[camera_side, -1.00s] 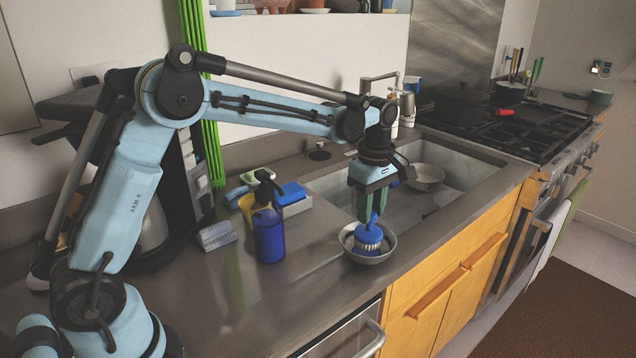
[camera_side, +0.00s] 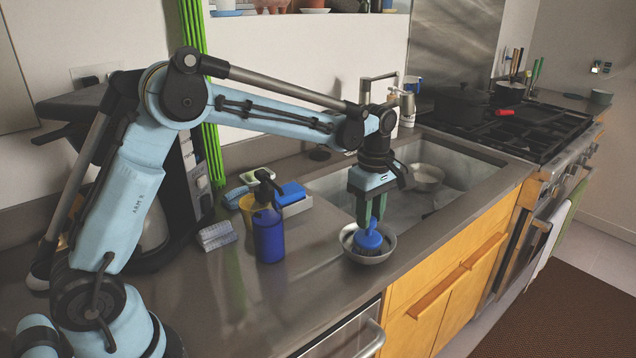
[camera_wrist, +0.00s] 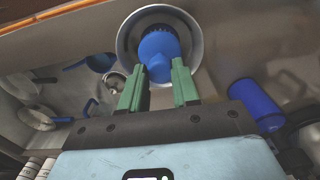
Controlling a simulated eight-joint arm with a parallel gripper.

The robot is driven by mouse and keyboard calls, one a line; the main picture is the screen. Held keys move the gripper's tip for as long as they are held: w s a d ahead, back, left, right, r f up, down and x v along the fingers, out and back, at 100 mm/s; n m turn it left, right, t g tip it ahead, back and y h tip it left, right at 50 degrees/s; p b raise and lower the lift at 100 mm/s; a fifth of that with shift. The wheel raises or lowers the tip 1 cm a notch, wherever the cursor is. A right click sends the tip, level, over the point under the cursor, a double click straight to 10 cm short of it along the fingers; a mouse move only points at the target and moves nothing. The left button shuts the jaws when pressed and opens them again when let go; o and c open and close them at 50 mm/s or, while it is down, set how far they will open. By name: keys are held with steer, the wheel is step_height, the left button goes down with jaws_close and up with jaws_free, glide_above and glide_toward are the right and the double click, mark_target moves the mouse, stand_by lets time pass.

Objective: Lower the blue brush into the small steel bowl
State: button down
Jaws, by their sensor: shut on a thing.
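The blue brush (camera_side: 368,240) is upright with its head down inside the small steel bowl (camera_side: 388,250), which stands on the counter near its front edge. My gripper (camera_side: 371,217) is above the bowl with its green fingers shut on the brush handle. In the wrist view, the brush (camera_wrist: 158,46) shows inside the bowl rim (camera_wrist: 126,44), with my gripper fingertips (camera_wrist: 159,70) either side of the handle. The bristles are mostly hidden, so I cannot tell whether they touch the bowl's bottom.
A blue pump bottle (camera_side: 269,238) stands left of the bowl. Behind are a blue sponge in a holder (camera_side: 292,196), a yellow cup (camera_side: 249,210) and a striped cloth (camera_side: 217,235). The sink (camera_side: 448,178) lies behind and right, with a metal pan (camera_side: 427,177) in it.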

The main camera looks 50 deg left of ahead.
steer(key=shift+f, duration=0.75)
stand_by(0.4)
steer(key=c, duration=0.8)
jaws_free()
steer(key=shift+o, duration=0.2)
steer(key=shift+r, duration=0.1)
step_height(320, 180, up, 12)
steer(key=f, duration=0.1)
steer(key=s+r+m+t, duration=0.2)
steer(key=s+r+m, duration=0.1)
steer(key=s+m, duration=0.2)
steer(key=s+f+m+t, duration=0.2)
steer(key=s+f+m, duration=0.1)
steer(key=s+m, duration=0.3)
steer(key=s+f+m+t, duration=0.3)
steer(key=s+f+m, duration=0.1)
steer(key=s+m, duration=0.3)
steer(key=shift+s+a+f, duration=0.25)
steer(key=shift+s+a, duration=0.2)
steer(key=shift+s, duration=0.2)
